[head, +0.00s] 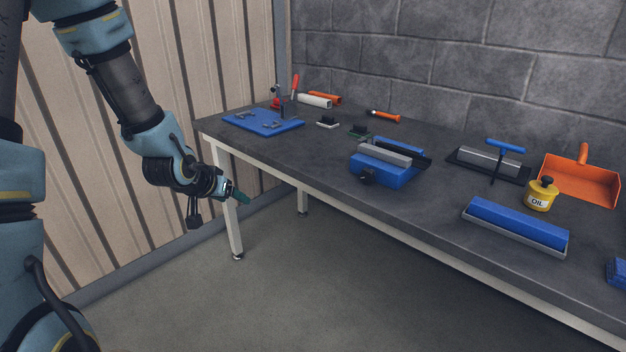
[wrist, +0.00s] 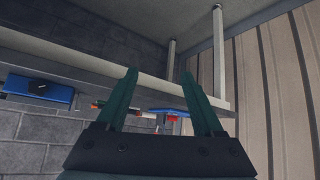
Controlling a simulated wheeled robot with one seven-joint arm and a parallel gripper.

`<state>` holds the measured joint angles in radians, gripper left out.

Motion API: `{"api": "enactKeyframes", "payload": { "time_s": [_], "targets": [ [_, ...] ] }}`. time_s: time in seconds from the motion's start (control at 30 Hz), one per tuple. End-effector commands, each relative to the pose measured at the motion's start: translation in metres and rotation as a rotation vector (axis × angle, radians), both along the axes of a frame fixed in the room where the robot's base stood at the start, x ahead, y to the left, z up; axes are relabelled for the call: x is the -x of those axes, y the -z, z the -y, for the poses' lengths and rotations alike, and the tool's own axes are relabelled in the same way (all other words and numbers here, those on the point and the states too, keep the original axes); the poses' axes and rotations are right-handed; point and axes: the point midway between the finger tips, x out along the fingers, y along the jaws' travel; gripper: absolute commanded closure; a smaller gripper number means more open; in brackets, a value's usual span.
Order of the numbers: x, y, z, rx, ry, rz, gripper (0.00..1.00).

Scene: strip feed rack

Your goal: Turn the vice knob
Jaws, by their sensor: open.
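The vice (head: 398,180) is a blue block with grey and black bars on top. It stands near the front edge of the bench, mid-picture in the head view. Its dark knob (head: 367,177) faces the front. A blue block with a dark knob, apparently the vice, shows at the left of the wrist view (wrist: 40,92). My gripper (head: 242,197) is in front of the bench, left of the vice and well apart from it. Its green fingers are spread and empty in the wrist view (wrist: 158,76).
The grey bench (head: 330,145) stands by a block wall. A blue plate with a red-handled clamp (head: 262,123) is at its left end. The floor in front is clear.

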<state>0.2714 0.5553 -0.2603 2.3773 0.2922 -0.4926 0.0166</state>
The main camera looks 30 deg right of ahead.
Motion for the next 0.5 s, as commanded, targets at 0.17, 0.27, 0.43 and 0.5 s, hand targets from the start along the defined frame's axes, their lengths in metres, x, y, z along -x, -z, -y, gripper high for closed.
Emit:
{"api": "enactKeyframes", "payload": {
  "time_s": [0.17, 0.27, 0.43, 0.5],
  "targets": [
    [0.011, 0.013, 0.066, 0.152, 0.084, -0.021, 0.31],
    [0.028, 0.01, 0.121, 0.286, 0.164, -0.055, 0.31],
    [0.065, -0.013, 0.193, 0.478, 0.296, -0.124, 0.31],
    [0.078, -0.024, 0.212, 0.529, 0.336, -0.147, 0.31]
  ]
}}
